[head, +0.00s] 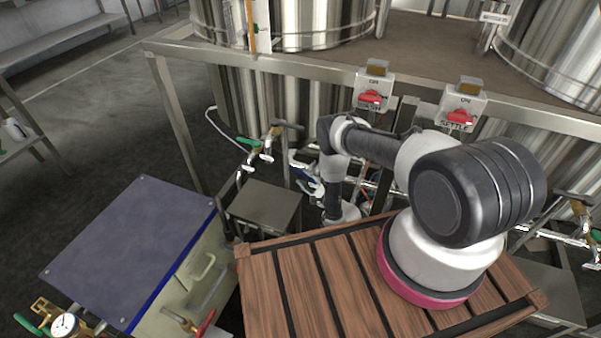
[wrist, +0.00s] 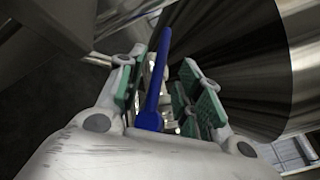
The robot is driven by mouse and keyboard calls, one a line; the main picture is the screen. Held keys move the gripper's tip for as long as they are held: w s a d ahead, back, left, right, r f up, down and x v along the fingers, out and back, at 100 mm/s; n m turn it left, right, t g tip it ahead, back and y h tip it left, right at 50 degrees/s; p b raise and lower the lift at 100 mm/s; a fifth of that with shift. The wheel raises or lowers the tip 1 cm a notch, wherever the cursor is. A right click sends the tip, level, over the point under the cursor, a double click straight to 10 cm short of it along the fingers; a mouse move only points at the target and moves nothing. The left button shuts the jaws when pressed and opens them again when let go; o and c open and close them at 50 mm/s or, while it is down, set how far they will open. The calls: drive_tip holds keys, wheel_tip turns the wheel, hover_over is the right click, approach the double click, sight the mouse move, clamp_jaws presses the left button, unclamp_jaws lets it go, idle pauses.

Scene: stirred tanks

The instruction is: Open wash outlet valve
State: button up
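My gripper (wrist: 160,78) is open in the wrist view, with green pads on both sides of a long blue lever handle (wrist: 155,88). The handle stands between the fingers, and I see gaps beside it. Metal pipework shows behind it, partly hidden by the fingers. In the head view my arm reaches down toward pipework below the tank stand, where small blue parts (head: 307,184) show. My arm partly hides that spot, and I cannot tell there which valve the handle belongs to. No valve label is readable.
A valve with a green handle (head: 250,142) sits left of my arm. Two switch boxes with red knobs (head: 374,87) (head: 463,104) hang on the stand's front edge. A blue-topped cabinet (head: 125,240) stands at the left, near a small metal table (head: 264,205). Steel tanks (head: 325,22) stand behind.

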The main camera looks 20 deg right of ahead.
sight(301, 173)
drive_tip(key=x, duration=0.5)
drive_tip(key=shift+w+a, duration=0.1)
drive_tip(key=shift+w, duration=0.2)
clamp_jaws()
